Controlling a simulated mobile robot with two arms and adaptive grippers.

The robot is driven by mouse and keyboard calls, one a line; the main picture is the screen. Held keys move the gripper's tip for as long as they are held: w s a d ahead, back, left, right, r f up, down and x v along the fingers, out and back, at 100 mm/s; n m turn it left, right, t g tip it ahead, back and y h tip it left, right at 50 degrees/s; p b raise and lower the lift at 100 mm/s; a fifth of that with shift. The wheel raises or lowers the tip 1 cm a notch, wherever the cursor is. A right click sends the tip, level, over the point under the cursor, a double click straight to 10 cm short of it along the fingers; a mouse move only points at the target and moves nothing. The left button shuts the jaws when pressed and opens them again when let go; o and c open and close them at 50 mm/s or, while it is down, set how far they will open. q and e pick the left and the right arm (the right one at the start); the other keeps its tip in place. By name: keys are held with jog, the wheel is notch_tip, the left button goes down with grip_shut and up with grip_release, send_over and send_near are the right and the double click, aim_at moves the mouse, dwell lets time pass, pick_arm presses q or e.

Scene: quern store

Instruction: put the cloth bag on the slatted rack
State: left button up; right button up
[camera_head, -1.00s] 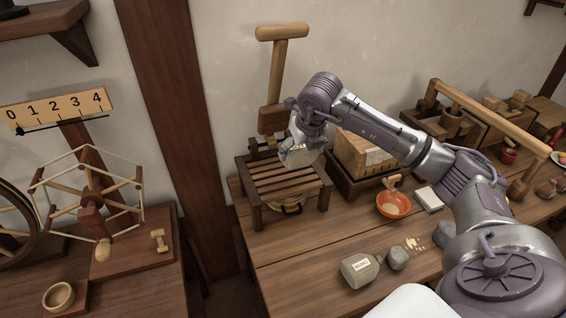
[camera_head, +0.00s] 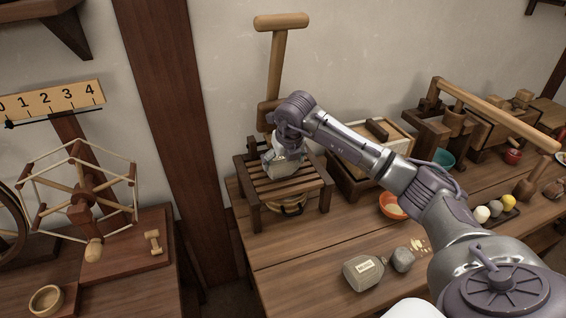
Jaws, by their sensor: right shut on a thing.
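The slatted rack (camera_head: 258,180) is a low dark wooden stand on the bench, left of centre. The gripper and wrist hide the bag's upper part. My left gripper is not in view.
A second labelled grey bag-like item (camera_head: 364,271) and a grey stone (camera_head: 402,260) lie at the bench front. A wooden box (camera_head: 362,165) stands right of the rack, near an orange bowl (camera_head: 391,206). A long-handled wooden tool (camera_head: 278,75) rises behind the rack.

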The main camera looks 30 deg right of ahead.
jog(key=shift+f, duration=0.15)
jog(key=o, duration=1.1)
jog(key=shift+r, duration=0.3)
jog(key=shift+s+r, duration=0.15)
jog(key=shift+r, duration=0.2)
jog(key=v, duration=1.1)
jog(key=shift+s, duration=0.1)
